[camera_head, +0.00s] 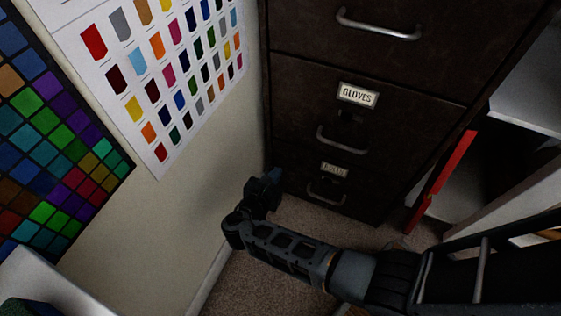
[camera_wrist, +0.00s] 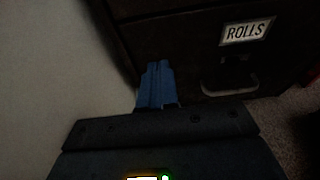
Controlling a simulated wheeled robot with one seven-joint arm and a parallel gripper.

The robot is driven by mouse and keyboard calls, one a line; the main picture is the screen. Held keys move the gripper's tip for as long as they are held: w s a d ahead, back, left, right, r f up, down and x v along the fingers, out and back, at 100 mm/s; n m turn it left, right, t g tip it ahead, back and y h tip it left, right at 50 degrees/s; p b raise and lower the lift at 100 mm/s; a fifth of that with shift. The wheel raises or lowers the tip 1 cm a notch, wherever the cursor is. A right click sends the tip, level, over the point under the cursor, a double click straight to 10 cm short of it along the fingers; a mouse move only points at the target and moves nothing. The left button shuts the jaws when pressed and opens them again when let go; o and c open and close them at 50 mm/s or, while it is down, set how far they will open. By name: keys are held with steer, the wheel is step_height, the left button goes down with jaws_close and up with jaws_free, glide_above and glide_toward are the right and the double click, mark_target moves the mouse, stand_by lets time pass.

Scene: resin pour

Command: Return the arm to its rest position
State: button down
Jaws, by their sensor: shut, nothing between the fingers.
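My arm reaches in from the lower right of the head view, low over the carpet. My gripper (camera_head: 272,176) is at its far end, in front of the lower left corner of the dark filing cabinet (camera_head: 300,105). In the wrist view the blue fingers of my gripper (camera_wrist: 156,68) are together, with nothing seen between them. They point at the cabinet's left edge, near the wall. Whether they touch the cabinet I cannot tell.
The cabinet has a drawer labelled GLOVES (camera_head: 357,94) and a lower one labelled ROLLS (camera_wrist: 247,31), both with metal handles. A pale wall (camera_head: 195,190) with colour charts (camera_head: 150,60) stands at left. A red upright piece (camera_head: 440,180) and white shelving (camera_head: 525,95) are at right. Carpet (camera_head: 260,285) shows below.

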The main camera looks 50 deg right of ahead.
steer(key=p+v, duration=0.1)
steer(key=v, duration=0.4)
steer(key=shift+s+a, duration=0.1)
steer(key=shift+a, duration=0.05)
steer(key=s+a+f+m+y, duration=0.1)
steer(key=s+f+m+y, duration=0.15)
steer(key=s, duration=0.35)
steer(key=s+a+f+m+t+y, duration=0.1)
steer(key=s+f+m+y, duration=0.1)
steer(key=s+y, duration=0.3)
steer(key=s+a+f+m+y, duration=0.1)
steer(key=s+f+m+y, duration=0.1)
steer(key=s, duration=0.5)
steer(key=s+a+r+m+t+y, duration=0.2)
steer(key=s+r+m+y, duration=0.15)
steer(key=s+r, duration=0.3)
steer(key=s+r+m+t+p, duration=0.1)
steer(key=r+m+p, duration=0.3)
steer(key=r, duration=1.4)
steer(key=s+r+m+t+p, duration=0.2)
steer(key=r+m+t+p, duration=0.1)
steer(key=r+p, duration=1)
steer(key=s+r+m+t+p, duration=0.2)
steer(key=r+m+p, duration=0.3)
steer(key=r, duration=1.9)
steer(key=p, duration=0.3)
steer(key=shift+s+t+y, duration=0.2)
steer(key=shift+t+y, duration=0.2)
